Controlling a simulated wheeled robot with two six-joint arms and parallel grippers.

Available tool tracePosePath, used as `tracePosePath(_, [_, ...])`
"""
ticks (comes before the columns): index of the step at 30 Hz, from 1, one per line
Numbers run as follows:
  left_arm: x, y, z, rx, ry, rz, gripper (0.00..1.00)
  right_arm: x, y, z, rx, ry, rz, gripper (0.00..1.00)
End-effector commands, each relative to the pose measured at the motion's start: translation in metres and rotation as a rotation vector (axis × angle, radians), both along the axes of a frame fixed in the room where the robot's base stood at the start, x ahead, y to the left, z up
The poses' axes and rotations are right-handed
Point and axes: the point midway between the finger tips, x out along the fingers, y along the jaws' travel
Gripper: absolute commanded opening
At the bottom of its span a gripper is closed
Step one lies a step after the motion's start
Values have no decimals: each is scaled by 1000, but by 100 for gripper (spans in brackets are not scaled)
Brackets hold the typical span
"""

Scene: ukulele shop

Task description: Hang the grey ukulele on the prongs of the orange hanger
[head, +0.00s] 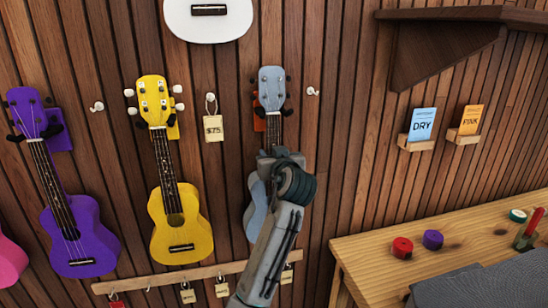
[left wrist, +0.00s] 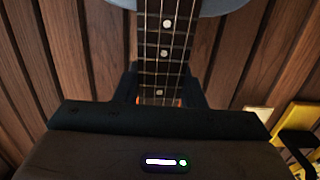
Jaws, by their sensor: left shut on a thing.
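The grey ukulele (head: 271,88) is upright against the wall, head up, with its body partly hidden behind my left arm. My left gripper (head: 275,160) is shut on its neck, below the head. In the left wrist view the fretted neck (left wrist: 165,50) runs between the fingers of my left gripper (left wrist: 165,88), with part of the grey body at the top. The orange hanger (head: 260,123) shows behind the neck, just under the head. A dark prong end shows at the neck's right; whether the head rests on the prongs I cannot tell. My right gripper is out of view.
A yellow ukulele (head: 180,228) and a purple ukulele (head: 80,238) hang to the left. A white ukulele (head: 208,22) hangs above. A $75 tag (head: 213,128) and small white hooks are nearby. A wooden rail (head: 130,285) runs below; a workbench (head: 365,272) stands right.

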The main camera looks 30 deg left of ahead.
Motion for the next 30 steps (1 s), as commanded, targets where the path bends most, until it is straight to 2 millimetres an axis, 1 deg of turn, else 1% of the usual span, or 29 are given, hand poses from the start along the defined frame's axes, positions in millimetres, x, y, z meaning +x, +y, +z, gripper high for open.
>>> tracePosePath(1, [0,1,3,3,-4,0,0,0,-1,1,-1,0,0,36])
tracePosePath(5, [0,1,3,3,-4,1,0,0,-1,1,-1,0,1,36])
tracePosePath(30, [-8,-6,0,3,-1,1,0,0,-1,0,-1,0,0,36])
